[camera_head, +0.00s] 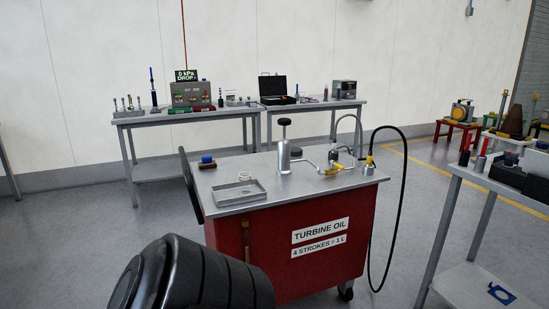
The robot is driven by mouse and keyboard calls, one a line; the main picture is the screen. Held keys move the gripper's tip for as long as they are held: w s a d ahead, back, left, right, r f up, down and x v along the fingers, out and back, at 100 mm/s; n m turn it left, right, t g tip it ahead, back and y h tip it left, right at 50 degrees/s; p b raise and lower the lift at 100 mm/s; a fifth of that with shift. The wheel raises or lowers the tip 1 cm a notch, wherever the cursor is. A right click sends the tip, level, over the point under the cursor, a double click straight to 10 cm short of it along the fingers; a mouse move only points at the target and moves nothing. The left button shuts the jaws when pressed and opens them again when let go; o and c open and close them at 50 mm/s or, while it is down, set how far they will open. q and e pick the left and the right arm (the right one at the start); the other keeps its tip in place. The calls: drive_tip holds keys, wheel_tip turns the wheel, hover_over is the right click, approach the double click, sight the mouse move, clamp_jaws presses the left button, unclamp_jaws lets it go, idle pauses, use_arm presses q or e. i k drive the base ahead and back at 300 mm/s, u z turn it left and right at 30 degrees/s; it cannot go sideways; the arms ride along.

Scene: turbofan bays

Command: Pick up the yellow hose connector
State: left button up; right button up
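The yellow hose connector (369,163) is a small yellow piece at the right end of the red oil cart's steel top (235,199). A black hose (404,190) arcs up from beside it and hangs down the cart's right side. Another yellow part (334,169) lies by the pump fittings to its left. I cannot tell whether the connector rests on the top or sits in a holder. A dark rounded part of my own arm fills the bottom left. Neither gripper's fingers show.
The cart top also carries a hand pump (284,155), a shallow metal tray (240,192) and a blue-and-red item (207,162). A grey workbench (480,176) stands close on the right. Benches line the back wall. The floor between cart and right bench is narrow.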

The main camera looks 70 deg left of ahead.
sight(369, 160)
drive_tip(key=u, duration=2.2)
drive_tip(key=k, duration=0.5)
drive_tip(key=z, duration=0.65)
drive_tip(key=i, duration=1)
drive_tip(key=z, duration=0.6)
drive_tip(key=i, duration=1.2)
drive_tip(key=u, duration=0.45)
